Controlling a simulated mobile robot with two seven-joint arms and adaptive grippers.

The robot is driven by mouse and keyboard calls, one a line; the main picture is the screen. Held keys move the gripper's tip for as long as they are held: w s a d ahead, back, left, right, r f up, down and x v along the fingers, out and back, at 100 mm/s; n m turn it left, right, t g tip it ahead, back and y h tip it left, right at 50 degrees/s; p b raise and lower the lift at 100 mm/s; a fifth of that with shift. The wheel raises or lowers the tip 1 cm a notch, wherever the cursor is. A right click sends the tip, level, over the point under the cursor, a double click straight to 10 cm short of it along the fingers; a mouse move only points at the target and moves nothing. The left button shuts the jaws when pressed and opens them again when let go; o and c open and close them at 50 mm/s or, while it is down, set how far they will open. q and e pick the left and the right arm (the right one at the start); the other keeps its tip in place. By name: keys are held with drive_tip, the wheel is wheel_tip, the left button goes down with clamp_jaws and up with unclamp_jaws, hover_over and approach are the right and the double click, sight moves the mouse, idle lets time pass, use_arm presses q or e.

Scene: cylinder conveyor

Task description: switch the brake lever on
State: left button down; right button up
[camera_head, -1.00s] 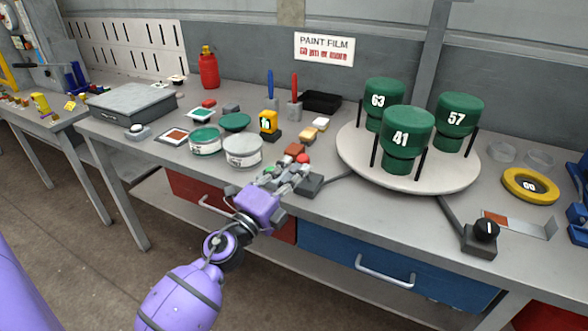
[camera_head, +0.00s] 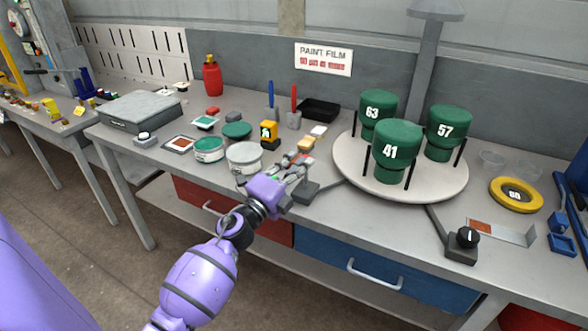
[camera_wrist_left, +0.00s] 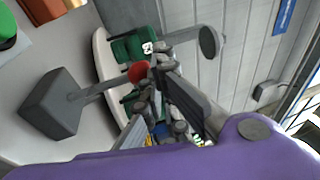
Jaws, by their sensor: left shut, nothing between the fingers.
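The brake lever has a dark grey base box (camera_wrist_left: 52,103), a thin rod and a red ball knob (camera_wrist_left: 139,72) in the left wrist view. In the head view its base (camera_head: 305,191) sits near the bench's front edge, and my gripper covers the knob. My left gripper (camera_head: 300,165) is shut and empty at the lever, above its base. In the left wrist view the fingertips (camera_wrist_left: 158,68) are right beside the red knob; I cannot tell whether they touch it. My right gripper is not in view.
A turntable (camera_head: 345,175) with green drums 63, 41 and 57 stands right of the lever. A grey-white tin (camera_head: 244,158) and a green tin (camera_head: 208,150) stand to its left. A black rotary knob (camera_head: 467,237) is at the right front edge.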

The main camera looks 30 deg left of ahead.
use_arm(q)
drive_tip(key=shift+w+a+r, duration=0.1)
drive_tip(key=shift+w, duration=1)
drive_tip(key=shift+w+a+r, duration=0.1)
drive_tip(key=shift+w, duration=0.95)
drive_tip(key=shift+w+b, duration=0.3)
drive_tip(key=shift+w, duration=0.1)
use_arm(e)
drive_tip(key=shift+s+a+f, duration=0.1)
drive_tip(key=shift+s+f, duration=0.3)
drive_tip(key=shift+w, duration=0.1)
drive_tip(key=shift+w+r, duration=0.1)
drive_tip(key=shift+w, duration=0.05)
use_arm(q)
drive_tip(key=shift+r, duration=0.1)
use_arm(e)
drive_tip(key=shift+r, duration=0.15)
